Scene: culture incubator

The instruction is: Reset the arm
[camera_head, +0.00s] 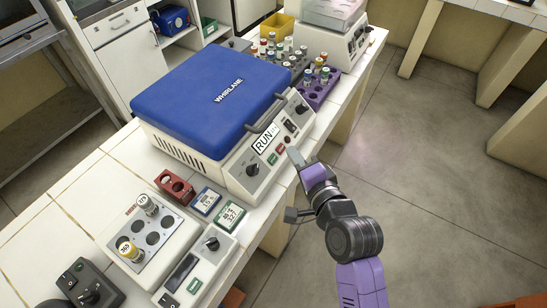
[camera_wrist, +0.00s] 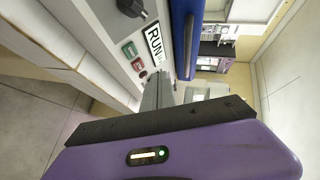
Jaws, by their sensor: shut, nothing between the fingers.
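My gripper (camera_head: 294,157) is at the end of my purple and dark grey arm in the head view. It is shut and empty, beside the front panel of the centrifuge, close to its red button. The centrifuge (camera_head: 219,85) has a blue lid, which is closed, and a cream body with knobs and a RUN label. In the wrist view, the gripper fingers (camera_wrist: 158,92) point at the same panel, with the RUN label (camera_wrist: 156,46) and the green and red buttons near them. I cannot tell whether the fingertips touch the panel.
A purple tube rack (camera_head: 318,92) and other tubes stand behind the centrifuge. A block with two vials (camera_head: 170,254), a red holder (camera_head: 174,186) and two small timers (camera_head: 230,215) are on the tiled bench at front left. Open floor (camera_head: 430,130) lies to the right.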

